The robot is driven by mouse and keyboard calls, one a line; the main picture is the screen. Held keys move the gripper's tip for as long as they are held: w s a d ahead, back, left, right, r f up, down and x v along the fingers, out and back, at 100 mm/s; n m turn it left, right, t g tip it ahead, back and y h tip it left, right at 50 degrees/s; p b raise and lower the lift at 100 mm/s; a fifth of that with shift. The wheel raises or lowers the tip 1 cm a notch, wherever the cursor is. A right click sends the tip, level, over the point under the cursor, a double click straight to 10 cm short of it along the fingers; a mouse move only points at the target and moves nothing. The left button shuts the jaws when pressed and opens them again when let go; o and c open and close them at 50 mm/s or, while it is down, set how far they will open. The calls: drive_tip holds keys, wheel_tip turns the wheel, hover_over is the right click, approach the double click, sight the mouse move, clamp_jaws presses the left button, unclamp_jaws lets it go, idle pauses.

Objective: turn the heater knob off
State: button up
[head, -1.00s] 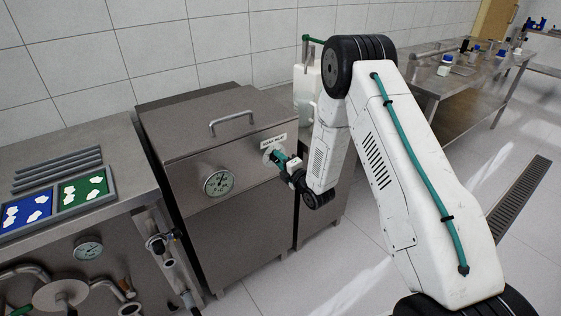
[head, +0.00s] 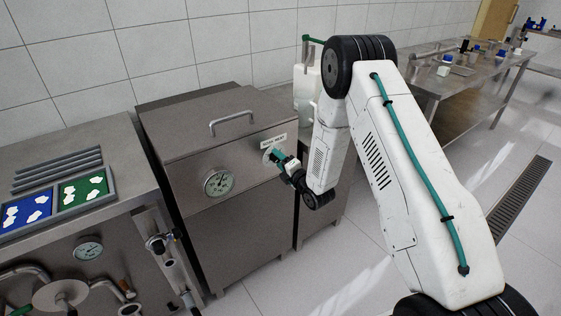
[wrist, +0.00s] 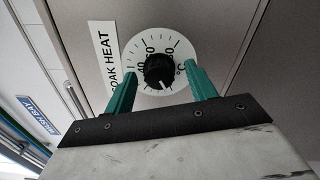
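The heater knob (wrist: 158,69) is black and round with a white pointer line, on a white numbered dial under a label reading "...OAK HEAT". In the wrist view its pointer aims down and slightly right. My gripper (wrist: 161,72) has its two teal fingers on either side of the knob, over the dial's edges. Gaps show between both fingers and the knob, so it is open and holds nothing. In the head view my gripper (head: 276,155) is at the upper right of the steel cabinet's front (head: 240,235), and it hides the knob there.
A round gauge (head: 218,182) sits on the cabinet front left of my gripper. A handle (head: 231,122) stands on the lid. A bench (head: 120,150) with blue and green trays is at left, with pipes and valves below. Floor is clear to the right.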

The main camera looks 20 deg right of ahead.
drive_tip(key=v, duration=0.7)
drive_tip(key=shift+s, duration=0.35)
drive_tip(key=shift+d+r, duration=0.1)
